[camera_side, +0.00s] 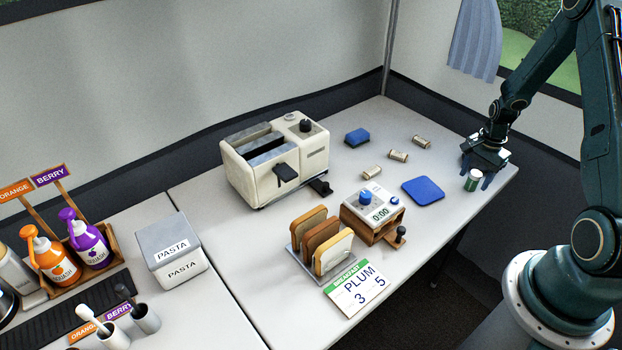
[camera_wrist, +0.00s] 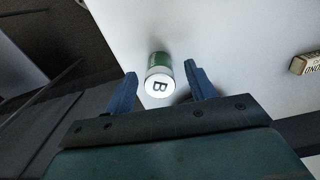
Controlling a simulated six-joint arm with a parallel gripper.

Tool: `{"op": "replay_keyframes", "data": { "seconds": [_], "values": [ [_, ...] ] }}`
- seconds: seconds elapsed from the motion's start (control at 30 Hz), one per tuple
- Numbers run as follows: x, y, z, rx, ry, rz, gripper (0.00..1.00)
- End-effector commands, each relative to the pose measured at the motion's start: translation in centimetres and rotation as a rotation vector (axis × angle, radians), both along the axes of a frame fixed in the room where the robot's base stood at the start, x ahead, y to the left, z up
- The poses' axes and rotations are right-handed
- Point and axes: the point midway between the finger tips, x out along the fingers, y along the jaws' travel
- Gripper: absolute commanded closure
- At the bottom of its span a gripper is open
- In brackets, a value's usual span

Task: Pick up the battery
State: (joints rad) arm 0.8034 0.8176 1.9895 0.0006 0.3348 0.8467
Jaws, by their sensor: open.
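A short green and white cylinder (camera_side: 473,181) stands upright near the right end of the table. My gripper (camera_side: 476,171) is low over the table at this cylinder. In the wrist view my gripper (camera_wrist: 160,73) is open, with one blue finger on each side of the cylinder and a gap on both sides. Whether the fingertips reach down around it is hard to tell.
Several beige labelled cylinders (camera_side: 397,156) lie left of my gripper. The table's edge is close by.

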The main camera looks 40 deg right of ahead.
Motion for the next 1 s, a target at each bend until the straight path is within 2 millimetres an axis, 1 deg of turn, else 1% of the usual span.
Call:
{"op": "replay_keyframes", "data": {
  "seconds": [0.1,0.2,0.7,0.73,0.8,0.87,0.9,0.97,1.0],
  "values": [
    [-0.03,0.03,-1.03,0.001,0.002,0.001,0.45],
    [-0.02,0.03,-1.41,0.0,0.001,0.001,0.45],
    [-0.03,0.03,-1.45,0.0,0.001,0.001,0.45],
    [-0.03,0.03,-1.45,0.0,0.001,0.001,0.47],
    [-0.03,0.03,-1.45,0.0,0.001,0.001,0.61],
    [-0.03,0.03,-1.45,0.0,0.001,0.001,0.72],
    [-0.03,0.04,-1.45,0.0,0.001,0.001,0.8],
    [-0.04,0.04,-1.45,0.0,0.001,0.001,0.92],
    [-0.04,0.03,-1.45,0.0,0.001,0.001,0.96]
  ]
}}
